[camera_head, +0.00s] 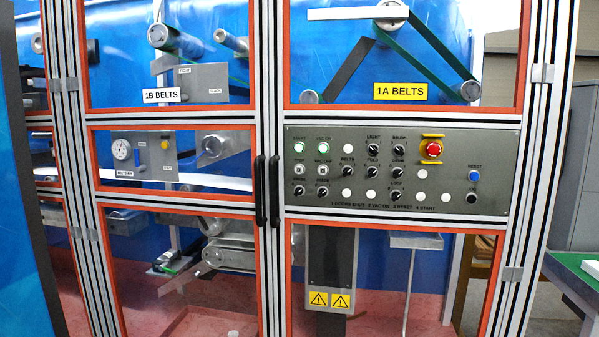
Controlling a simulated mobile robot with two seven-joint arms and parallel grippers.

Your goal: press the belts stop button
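A grey control panel (430,195) sits in the machine's framed front, right of the middle. At its left, a button labelled START (299,147) glows green, with a button labelled STOP (299,170) directly below it. The STOP button is pale and unlit. Beside them are a green-lit VAC ON button (323,147) and a VAC OFF button (323,170). A small label that seems to read BELTS (347,158) is to their right, between white round caps. Neither of my grippers is in view, and nothing covers the panel.
A red emergency button (433,149) on yellow, several black knobs and a blue RESET button (474,176) share the panel. Two black door handles (267,191) stand just left of it. Orange-edged clear doors enclose the belts. A green-topped table (575,272) is at the right.

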